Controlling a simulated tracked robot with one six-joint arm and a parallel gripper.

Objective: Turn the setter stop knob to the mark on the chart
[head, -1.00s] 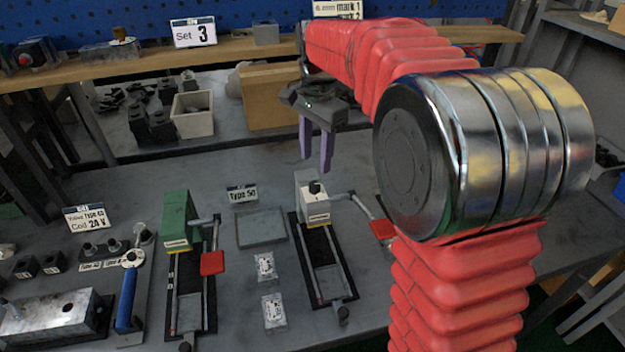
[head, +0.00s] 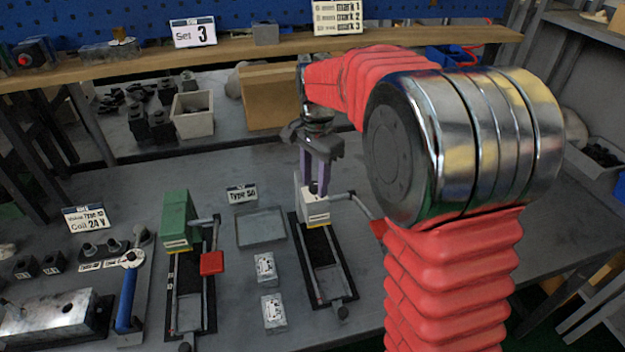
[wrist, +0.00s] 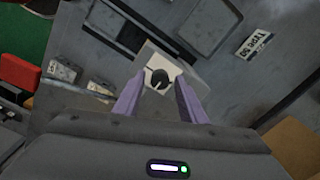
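The setter is a pale block (head: 315,212) on a black railed base, right of the middle of the bench in the head view. Its round black stop knob (wrist: 160,78) shows in the wrist view on the white top, with a light pointer line toward the lower left. My gripper (head: 316,190) points down over the block. In the wrist view my gripper (wrist: 160,86) is open, with one purple finger each side of the knob; I see no contact. In the head view the fingers hide the knob. The chart (head: 338,17) at the top lists mark 1, mark 2 and mark 3.
A "Set 3" card (head: 193,32) stands on the wooden shelf. A green block fixture (head: 176,222) with a red-ended lever stands left of the setter. A shallow grey tray (head: 261,229) and two small labelled blocks lie between. The setter's lever (head: 356,204) reaches right.

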